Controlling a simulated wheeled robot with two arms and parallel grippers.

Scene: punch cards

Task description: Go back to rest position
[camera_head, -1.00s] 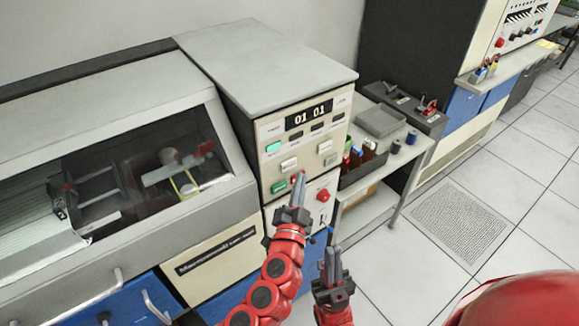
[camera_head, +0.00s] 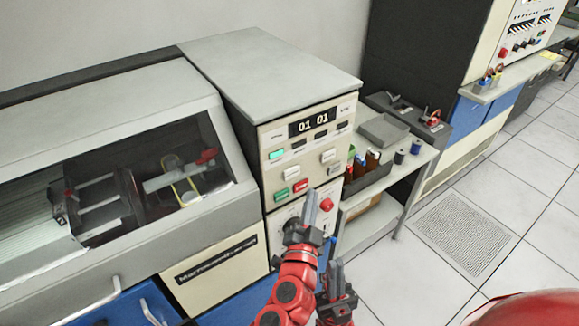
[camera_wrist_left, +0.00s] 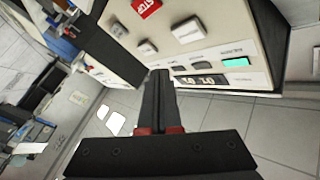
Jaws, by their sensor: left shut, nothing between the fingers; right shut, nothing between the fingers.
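My left gripper (camera_head: 309,212) is the higher one in the head view. It is shut and empty, in front of the lower part of the control panel (camera_head: 345,130). In the left wrist view its closed fingers (camera_wrist_left: 158,105) point toward the panel, with a gap that I cannot measure. My right gripper (camera_head: 334,280) is lower, near the bottom of the head view. It is shut and empty, close below the left gripper. The panel has a display reading 01 01 (camera_head: 312,122), a lit green button (camera_head: 276,154), and red (camera_head: 300,186) and white buttons.
A machine with a clear cover (camera_head: 150,170) stands at the left. A side table right of the panel holds a box of bottles (camera_head: 366,168) and spools (camera_head: 407,152). Open tiled floor (camera_head: 500,180) with a grate (camera_head: 460,232) lies to the right.

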